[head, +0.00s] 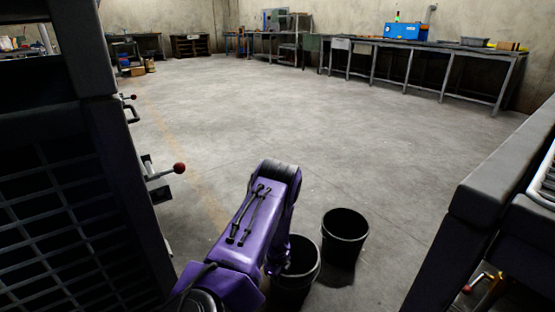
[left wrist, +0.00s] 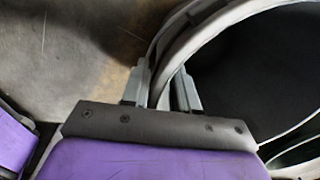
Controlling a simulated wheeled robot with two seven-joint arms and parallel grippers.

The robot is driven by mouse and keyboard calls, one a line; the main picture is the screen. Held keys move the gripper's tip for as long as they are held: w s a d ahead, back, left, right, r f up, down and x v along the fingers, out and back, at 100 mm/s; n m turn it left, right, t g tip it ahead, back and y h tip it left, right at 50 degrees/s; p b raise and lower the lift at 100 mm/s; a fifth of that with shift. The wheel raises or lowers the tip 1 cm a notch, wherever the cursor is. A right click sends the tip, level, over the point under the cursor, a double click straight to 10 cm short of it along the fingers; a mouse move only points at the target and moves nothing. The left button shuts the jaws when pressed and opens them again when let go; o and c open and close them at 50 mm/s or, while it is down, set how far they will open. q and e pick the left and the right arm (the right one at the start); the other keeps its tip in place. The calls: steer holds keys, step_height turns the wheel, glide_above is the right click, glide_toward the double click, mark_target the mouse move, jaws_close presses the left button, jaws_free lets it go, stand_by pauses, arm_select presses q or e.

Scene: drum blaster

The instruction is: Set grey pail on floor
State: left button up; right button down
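Two dark pails show near the bottom middle of the head view. The nearer grey pail (head: 305,285) is partly hidden by my purple left arm; I cannot tell whether its base touches the floor. My left gripper (head: 281,262) is at its left rim. In the left wrist view the pail's curved rim (left wrist: 225,18) runs between the two grey fingers of my left gripper (left wrist: 161,90). The fingers stand close together, one outside the wall and one inside, shut on it. The other pail (head: 344,240) stands upright on the floor, just behind and to the right. My right gripper is not in view.
A dark machine (head: 95,190) with red-knobbed levers (head: 179,168) stands close on the left. Another dark frame (head: 490,190) stands at the right. The concrete floor (head: 260,110) between them is wide and clear. Workbenches (head: 420,48) line the far wall.

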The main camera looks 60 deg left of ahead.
arm_select(q)
step_height(320, 180, up, 12)
steer(key=p, duration=0.7)
steer(key=s+d+f+n+y, duration=0.25)
steer(key=d+n, duration=0.55)
steer(key=d, duration=0.5)
steer(key=s+d+n+t, duration=0.1)
steer(key=s+d+n, duration=0.4)
steer(key=d, duration=0.2)
steer(key=s+d+r+n+t, duration=0.1)
steer(key=s+d+n, duration=0.3)
steer(key=d, duration=0.3)
steer(key=shift+s+n, duration=0.35)
steer(key=shift+n, duration=0.45)
